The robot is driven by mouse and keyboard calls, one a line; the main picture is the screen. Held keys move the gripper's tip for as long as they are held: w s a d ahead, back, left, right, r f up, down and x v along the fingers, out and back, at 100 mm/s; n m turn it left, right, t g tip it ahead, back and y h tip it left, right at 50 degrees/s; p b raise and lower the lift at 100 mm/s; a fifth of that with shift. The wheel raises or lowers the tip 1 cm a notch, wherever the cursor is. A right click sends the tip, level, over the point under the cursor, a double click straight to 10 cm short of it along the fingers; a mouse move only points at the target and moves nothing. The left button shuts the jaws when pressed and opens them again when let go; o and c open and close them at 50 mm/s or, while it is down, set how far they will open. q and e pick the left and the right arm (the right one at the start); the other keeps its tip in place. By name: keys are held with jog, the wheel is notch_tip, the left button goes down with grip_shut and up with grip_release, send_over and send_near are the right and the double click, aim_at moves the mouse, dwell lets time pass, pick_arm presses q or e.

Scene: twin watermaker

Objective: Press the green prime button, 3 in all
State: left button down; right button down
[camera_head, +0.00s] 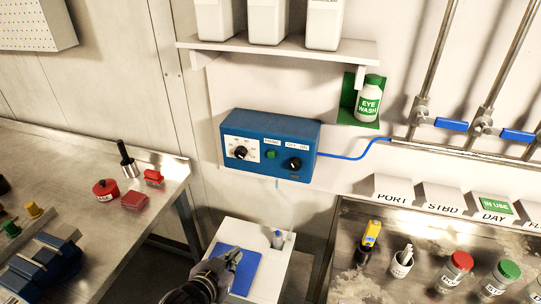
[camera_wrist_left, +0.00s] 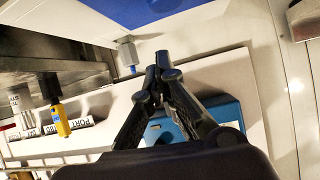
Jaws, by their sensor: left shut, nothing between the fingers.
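The blue control box (camera_head: 270,125) is fixed to the wall in the middle of the head view. Its green button (camera_head: 271,154) sits on the front panel between a dial knob (camera_head: 241,152) on the left and a black knob (camera_head: 294,164) on the right. My left gripper (camera_head: 234,256) is below the box and apart from it, over the blue pad on the white stand. It is shut and empty. In the left wrist view the shut fingers (camera_wrist_left: 163,62) cross in front of the blue box (camera_wrist_left: 222,110); the green button cannot be made out there. My right gripper is not in view.
Benches (camera_head: 165,195) flank both sides.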

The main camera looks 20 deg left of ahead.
aim_at(271, 154)
pick_arm(q)
jog(key=w+d+r+m+t+h, duration=0.1)
jog(key=w+r+m+t+h, duration=0.2)
jog(key=r+h, duration=0.4)
jog(key=w+d+r+m+t+h, duration=0.1)
jog(key=w+r+m+t+h, duration=0.2)
jog(key=r, duration=0.8)
jog(key=shift+w+d+r+m+h, duration=0.15)
jog(key=shift+w+d+m+h, duration=0.35)
jog(key=shift+m+h, duration=1.05)
jog(key=shift+w+a+n+h, duration=0.1)
jog(key=shift+n+h, duration=0.25)
jog(key=shift+w, duration=0.1)
jog(key=w+b, duration=0.4)
jog(key=w, duration=0.4)
jog(key=shift+w, duration=0.35)
jog(key=shift+w+d, duration=0.2)
jog(key=shift+w, duration=0.2)
